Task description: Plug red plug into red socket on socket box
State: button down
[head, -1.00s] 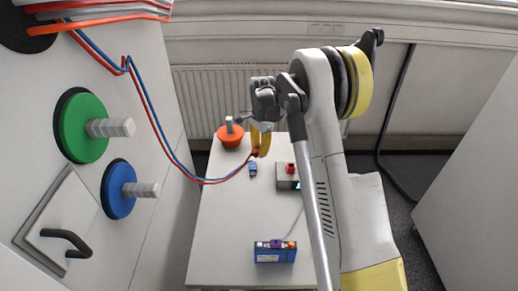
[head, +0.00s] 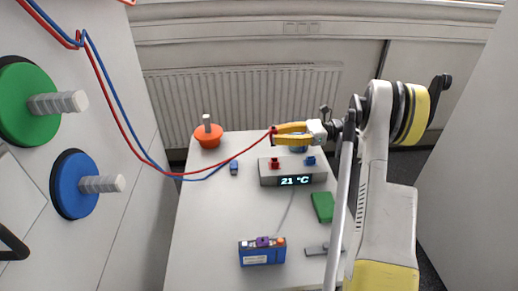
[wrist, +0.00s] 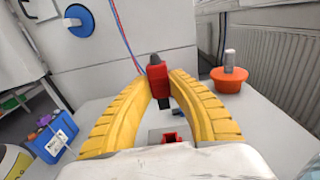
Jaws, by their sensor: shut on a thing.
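My gripper (head: 276,133) has yellow fingers and is shut on the red plug (wrist: 157,82), which shows upright between the fingertips in the wrist view. In the head view the plug, with its red cable, is at the left end of the fingers, above and behind the socket box (head: 265,180). The box is grey-white with a display reading 21 °C. The red socket (head: 275,163) is on its top at the left, with a blue socket (head: 310,161) to the right. The red socket also shows in the wrist view (wrist: 171,137), below the plug and apart from it.
A blue plug (head: 234,168) lies on the table left of the box. An orange knob-like thing (head: 208,135) stands at the back left. A blue battery pack (head: 262,253) is in front, a green block (head: 322,207) at right. The red cable hangs across from the left panel.

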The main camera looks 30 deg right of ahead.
jog(key=shift+s+d+f+b, duration=0.15)
jog(key=shift+f+b, duration=0.65)
jog(key=shift+f, duration=0.6)
jog(key=shift+s+d+f+b, duration=0.1)
jog(key=shift+f+b, duration=0.7)
jog(key=shift+f, duration=0.55)
dwell(0.4)
jog(key=shift+r, duration=0.5)
jog(key=shift+f, duration=0.65)
dwell(2.3)
jog(key=shift+r, duration=0.15)
jog(key=shift+r, duration=0.5)
dwell(0.8)
